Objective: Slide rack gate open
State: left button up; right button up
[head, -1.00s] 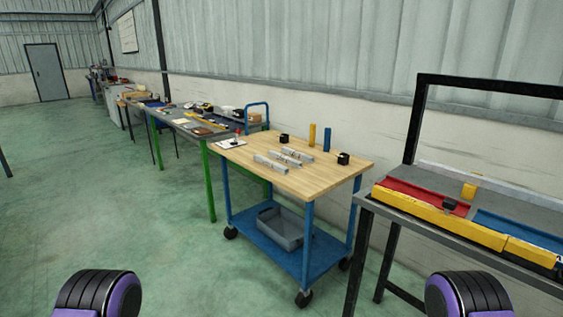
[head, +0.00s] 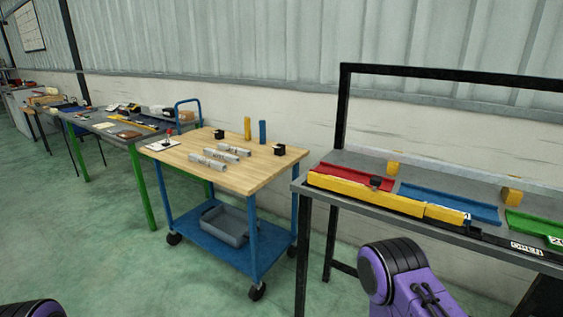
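The rack table (head: 320,181) stands at the right with a black upright frame at its back. Red (head: 353,173), blue (head: 448,203) and green (head: 535,226) channels lie along its top. A long yellow bar (head: 365,193) runs along the front of the red and blue channels; it may be the gate, but I cannot tell for sure. Purple and black links of my arms show at the bottom left and bottom right. Neither gripper shows.
A wooden-topped blue cart (head: 235,168) stands left of the rack table, with grey bars on top and a grey bin (head: 228,224) on its lower shelf. A green-legged table (head: 110,128) stands farther left. Green floor in front is clear.

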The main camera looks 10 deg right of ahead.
aim_at(391, 201)
jog(key=u, duration=1.5)
jog(key=k, duration=0.85)
jog(key=z, duration=1.4)
jog(key=i, duration=0.5)
jog(key=z, duration=0.05)
